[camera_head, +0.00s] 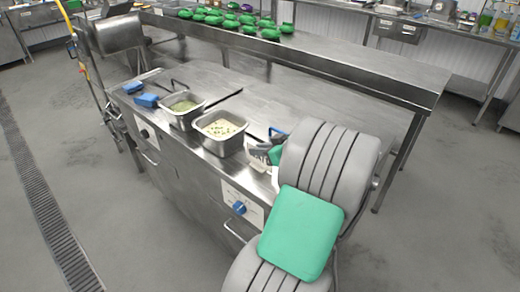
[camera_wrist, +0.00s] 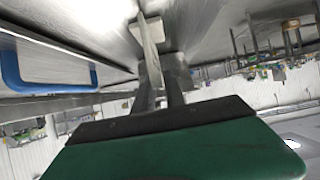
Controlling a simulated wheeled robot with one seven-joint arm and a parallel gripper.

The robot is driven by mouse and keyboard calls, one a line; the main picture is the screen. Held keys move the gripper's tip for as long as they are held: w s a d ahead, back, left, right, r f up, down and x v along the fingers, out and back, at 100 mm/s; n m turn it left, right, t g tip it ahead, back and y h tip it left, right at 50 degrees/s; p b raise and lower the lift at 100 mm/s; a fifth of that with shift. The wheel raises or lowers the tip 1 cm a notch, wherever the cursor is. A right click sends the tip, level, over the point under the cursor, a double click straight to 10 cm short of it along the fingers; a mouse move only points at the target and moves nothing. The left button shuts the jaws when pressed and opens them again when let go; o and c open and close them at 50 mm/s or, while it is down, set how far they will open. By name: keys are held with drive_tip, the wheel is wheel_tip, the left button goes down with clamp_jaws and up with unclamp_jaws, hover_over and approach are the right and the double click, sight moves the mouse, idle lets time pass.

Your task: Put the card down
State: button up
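A white card (camera_head: 257,152) with dark lettering shows at the front right part of the steel counter, beside the container of pale food. My gripper (camera_head: 259,143) is at the card, with its dark fingers against it, just left of my grey arm. In the wrist view my gripper (camera_wrist: 160,75) has its two dark fingers close together. A thin pale strip (camera_wrist: 150,38) sticks out beyond them and looks like the card seen nearly edge-on. The head view does not show clearly whether the card touches the counter.
Two steel containers, one of greenish food (camera_head: 184,107) and one of pale food (camera_head: 221,132), sit left of the card. Blue items (camera_head: 146,100) lie at the counter's left end. Several green items (camera_head: 243,20) stand on the far shelf.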

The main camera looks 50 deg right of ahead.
drive_tip(key=shift+o, duration=0.9)
